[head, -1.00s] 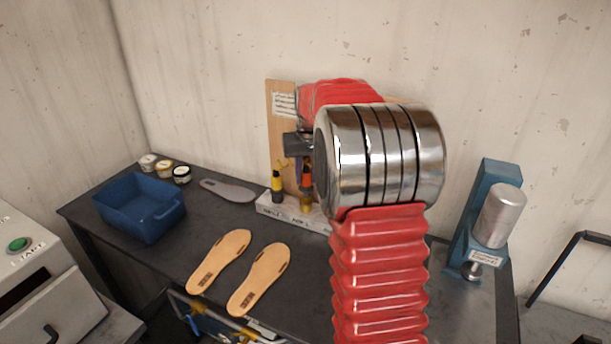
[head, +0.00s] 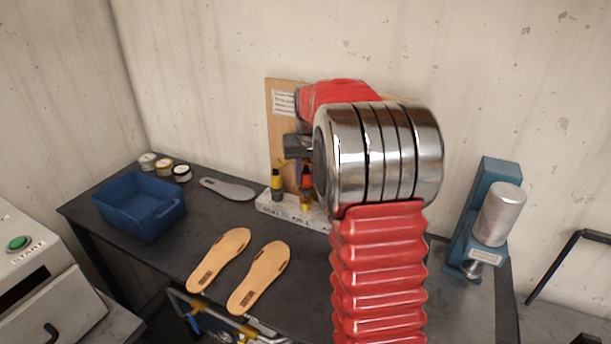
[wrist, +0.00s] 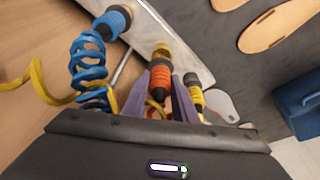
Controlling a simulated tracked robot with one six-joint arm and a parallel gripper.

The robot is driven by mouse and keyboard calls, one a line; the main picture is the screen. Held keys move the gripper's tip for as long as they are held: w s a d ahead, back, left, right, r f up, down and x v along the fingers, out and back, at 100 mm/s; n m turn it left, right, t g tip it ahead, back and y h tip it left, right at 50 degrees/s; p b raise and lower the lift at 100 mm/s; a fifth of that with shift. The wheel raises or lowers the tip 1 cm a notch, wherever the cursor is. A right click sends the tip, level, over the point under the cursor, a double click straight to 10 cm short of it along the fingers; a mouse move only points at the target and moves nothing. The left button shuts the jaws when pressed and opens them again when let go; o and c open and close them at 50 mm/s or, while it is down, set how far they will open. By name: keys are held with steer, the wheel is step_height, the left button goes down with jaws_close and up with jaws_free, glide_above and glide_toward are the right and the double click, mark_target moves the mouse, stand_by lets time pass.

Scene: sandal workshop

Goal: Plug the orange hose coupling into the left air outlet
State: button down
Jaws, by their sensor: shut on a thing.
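The orange hose coupling (wrist: 161,72) is held between the purple fingers of my gripper (wrist: 162,92). It also shows in the head view (head: 307,178), upright above a brass outlet (head: 306,201) on the pale block (head: 265,204). In the wrist view its dark collar lines up with the brass outlet (wrist: 160,50). I cannot tell whether the collar is seated or just above it. A yellow coupling (head: 276,182) stands on the block to the left. In the wrist view a blue coupling (wrist: 114,20) with a coiled hose is at another outlet; my arm hides it in the head view.
A wooden board (head: 284,125) with a paper label stands behind the block. The yellow hose (wrist: 40,92) curves near the blue coil. Two tan insoles (head: 258,275), a grey sole (head: 227,188), a blue bin (head: 140,207) and a blue press (head: 490,215) are on the dark bench.

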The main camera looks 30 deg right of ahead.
mark_target(306, 184)
steer(key=shift+f, duration=1.6)
stand_by(0.7)
steer(key=c, duration=1.4)
jaws_free()
steer(key=shift+o, duration=0.2)
steer(key=shift+r, duration=5)
steer(key=shift+w, duration=0.1)
